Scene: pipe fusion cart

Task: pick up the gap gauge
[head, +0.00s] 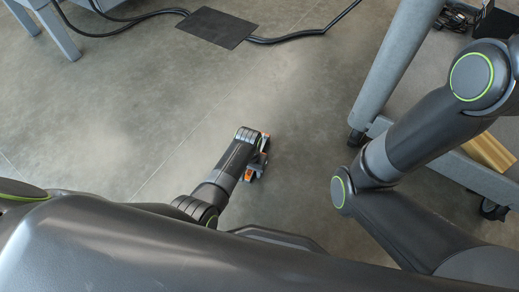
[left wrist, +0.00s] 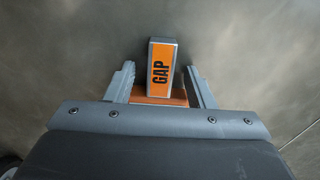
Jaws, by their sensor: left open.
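The gap gauge (left wrist: 160,62) is a small block with grey edges and an orange face marked "GAP". In the left wrist view it stands between the two fingers of my left gripper (left wrist: 159,82), with a visible space on each side. The fingers are open and look apart from it. An orange-brown part shows low between the fingers; I cannot tell whether it belongs to the gauge. In the head view my left gripper (head: 258,160) is low over the floor, with small orange patches around it. What supports the gauge is hidden. My right gripper is out of view.
A grey-legged cart (head: 395,60) on casters stands at the right, with a yellowish block (head: 488,152) on its lower part. A dark floor plate (head: 216,27) and black cables lie at the top. Another grey frame (head: 58,30) is at top left. The floor between is clear.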

